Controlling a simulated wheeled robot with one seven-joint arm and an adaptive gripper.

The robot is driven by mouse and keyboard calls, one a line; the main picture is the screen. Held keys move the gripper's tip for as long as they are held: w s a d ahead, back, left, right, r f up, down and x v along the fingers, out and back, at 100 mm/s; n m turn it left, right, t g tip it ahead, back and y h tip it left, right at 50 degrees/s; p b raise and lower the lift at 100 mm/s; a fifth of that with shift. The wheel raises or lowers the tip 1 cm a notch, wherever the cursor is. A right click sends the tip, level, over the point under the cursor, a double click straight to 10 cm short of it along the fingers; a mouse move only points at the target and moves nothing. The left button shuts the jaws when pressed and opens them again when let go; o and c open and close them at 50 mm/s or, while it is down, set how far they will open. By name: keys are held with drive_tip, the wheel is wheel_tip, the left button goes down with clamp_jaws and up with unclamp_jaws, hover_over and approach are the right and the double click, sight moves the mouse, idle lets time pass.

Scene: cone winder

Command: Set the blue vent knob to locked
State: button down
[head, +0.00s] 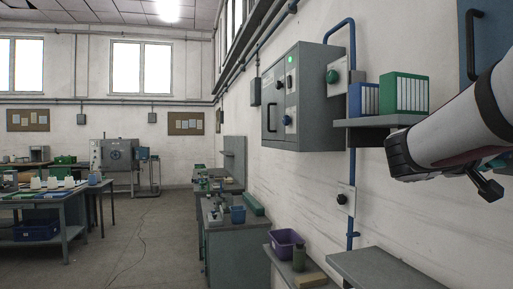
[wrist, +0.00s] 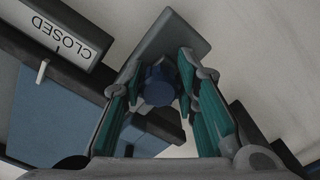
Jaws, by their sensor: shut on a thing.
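In the wrist view a dark blue knob (wrist: 158,88) sits on a grey plate (wrist: 180,38). I take it for the vent knob. My gripper (wrist: 160,78) has its two teal-padded fingers on either side of this knob and is shut on it. The lower part of the knob meets dark shapes that I cannot make out. No locked mark on the plate can be read. In the head view my arm shows at the right, but neither the gripper nor the held knob can be made out.
The wrist view shows an upside-down CLOSED label (wrist: 62,40) beside a blue panel (wrist: 62,115). In the head view a shelf (head: 375,122) holds blue binders (head: 363,99) and green binders (head: 403,93). A grey wall cabinet (head: 320,98) is left of it. A bench (head: 385,268) stands below.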

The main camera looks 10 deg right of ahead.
drive_tip(key=shift+r, duration=2.1)
drive_tip(key=c, duration=1.3)
unclamp_jaws()
drive_tip(key=shift+a+f, duration=0.1)
drive_tip(key=shift+a, duration=0.05)
drive_tip(key=shift+a, duration=0.3)
drive_tip(key=s+a, duration=0.1)
drive_tip(key=a, duration=1)
